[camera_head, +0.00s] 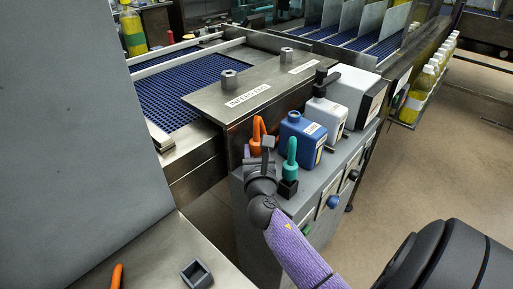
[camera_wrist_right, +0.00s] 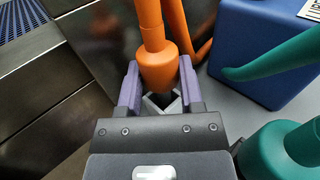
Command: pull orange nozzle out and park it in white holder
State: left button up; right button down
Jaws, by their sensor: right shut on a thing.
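The orange nozzle (camera_head: 257,127) stands at the left end of the grey cabinet top, beside a blue jug. In the right wrist view the orange nozzle (camera_wrist_right: 157,65) is between the purple fingers of my right gripper (camera_wrist_right: 159,88), shut on it. A pale-rimmed square holder (camera_wrist_right: 160,104) shows just below the nozzle's lower end; I cannot tell whether the tip is inside it. In the head view my right gripper (camera_head: 260,165) hides the nozzle's lower part and this holder. My left gripper is out of view.
A teal nozzle (camera_head: 291,153) stands in a black holder (camera_head: 288,188) close to my right gripper. Behind are the blue jug (camera_head: 301,140) and a white jug (camera_head: 322,125). A grey square socket (camera_head: 197,275) and another orange piece (camera_head: 117,277) are on the near steel surface.

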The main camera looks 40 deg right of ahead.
jog(key=shift+d+f+b, duration=0.15)
jog(key=shift+f+b, duration=0.2)
jog(key=shift+f, duration=0.3)
jog(key=shift+c, duration=1)
grip_release()
jog(key=shift+f, duration=0.15)
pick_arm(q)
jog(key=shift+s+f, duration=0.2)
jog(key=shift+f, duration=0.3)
pick_arm(e)
jog(key=shift+o, duration=0.3)
jog(key=shift+f, duration=0.1)
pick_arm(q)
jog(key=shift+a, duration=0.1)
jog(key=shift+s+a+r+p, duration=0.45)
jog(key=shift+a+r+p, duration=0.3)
pick_arm(e)
jog(key=v, duration=1)
jog(key=shift+r, duration=0.4)
